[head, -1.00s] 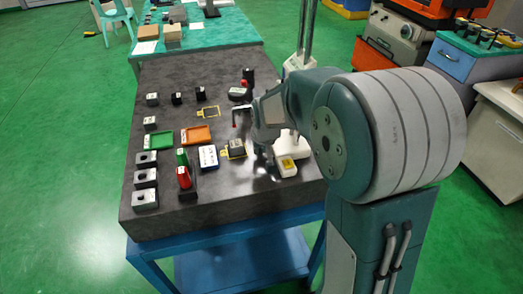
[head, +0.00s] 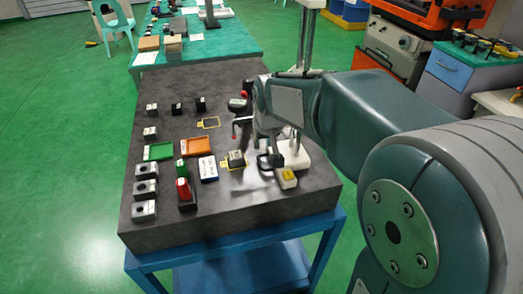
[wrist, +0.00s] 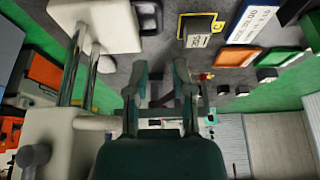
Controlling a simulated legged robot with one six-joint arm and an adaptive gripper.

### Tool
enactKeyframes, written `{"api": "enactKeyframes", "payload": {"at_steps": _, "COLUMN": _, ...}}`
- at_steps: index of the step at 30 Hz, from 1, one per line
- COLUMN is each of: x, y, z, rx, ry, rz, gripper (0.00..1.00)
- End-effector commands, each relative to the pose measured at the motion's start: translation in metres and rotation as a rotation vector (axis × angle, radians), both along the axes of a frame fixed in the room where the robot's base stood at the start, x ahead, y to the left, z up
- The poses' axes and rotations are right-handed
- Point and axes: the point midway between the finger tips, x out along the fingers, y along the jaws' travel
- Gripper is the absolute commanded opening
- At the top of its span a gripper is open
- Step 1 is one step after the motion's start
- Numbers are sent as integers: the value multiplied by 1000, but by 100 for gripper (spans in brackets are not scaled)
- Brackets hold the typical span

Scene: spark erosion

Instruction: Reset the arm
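My arm reaches in from the right in the head view, over the dark stone table (head: 225,215). My gripper (head: 270,161) points down near the white stand base, in front of the upright post. In the wrist view my gripper (wrist: 161,75) shows two dark green fingers standing apart with nothing between them. The gripper is open and empty. I cannot tell how high its tips are above the table.
A white base (head: 292,157) with a post is close to the gripper. A grey block (head: 236,159), green tray (head: 158,152), orange tray (head: 196,147), labelled card (head: 208,169), red-topped piece (head: 184,189) and several metal blocks (head: 144,210) lie left. The table's front edge is clear.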

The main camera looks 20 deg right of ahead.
Motion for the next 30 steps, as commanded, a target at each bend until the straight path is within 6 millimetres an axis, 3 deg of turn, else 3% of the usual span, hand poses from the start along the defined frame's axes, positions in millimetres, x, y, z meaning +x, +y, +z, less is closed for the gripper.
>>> {"api": "enactKeyframes", "payload": {"at_steps": 6, "x": -6, "y": 0, "z": 14, "rx": 0, "ry": 0, "rz": 0, "gripper": 31}}
{"api": "enactKeyframes", "payload": {"at_steps": 20, "x": -9, "y": 0, "z": 16, "rx": 0, "ry": -2, "rz": 0, "gripper": 31}}
{"api": "enactKeyframes", "payload": {"at_steps": 23, "x": -25, "y": 0, "z": 24, "rx": 0, "ry": -12, "rz": 0, "gripper": 31}}
{"api": "enactKeyframes", "payload": {"at_steps": 30, "x": -103, "y": -1, "z": 45, "rx": 0, "ry": -45, "rz": 0, "gripper": 31}}
